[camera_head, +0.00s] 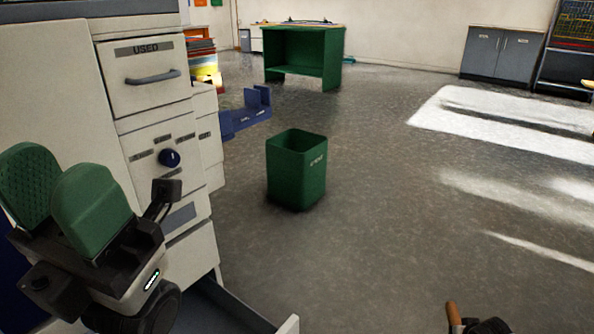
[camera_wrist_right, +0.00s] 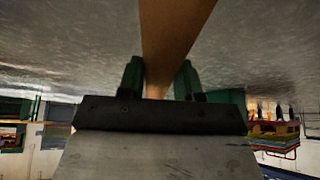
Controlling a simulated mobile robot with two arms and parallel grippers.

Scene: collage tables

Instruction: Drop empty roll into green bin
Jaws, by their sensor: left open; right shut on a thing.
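The green bin (camera_head: 296,172) stands upright on the floor in the middle of the head view. Its top is open, and the part of its inside that shows looks empty. The brown empty roll (camera_wrist_right: 172,40) is between the green fingers of my right gripper (camera_wrist_right: 159,80) in the right wrist view. One end of the roll also shows at the bottom right of the head view (camera_head: 453,314), apart from the bin and nearer to me. My left gripper (camera_head: 58,190) is open and empty at the left, in front of the white cabinet.
The white cabinet (camera_head: 150,95) with drawers stands close at the left. A blue bracket-like part (camera_head: 245,115) sticks out behind it. A green table (camera_head: 305,50) and grey cupboards (camera_head: 500,53) stand far back. The floor (camera_head: 400,230) right of the bin is clear.

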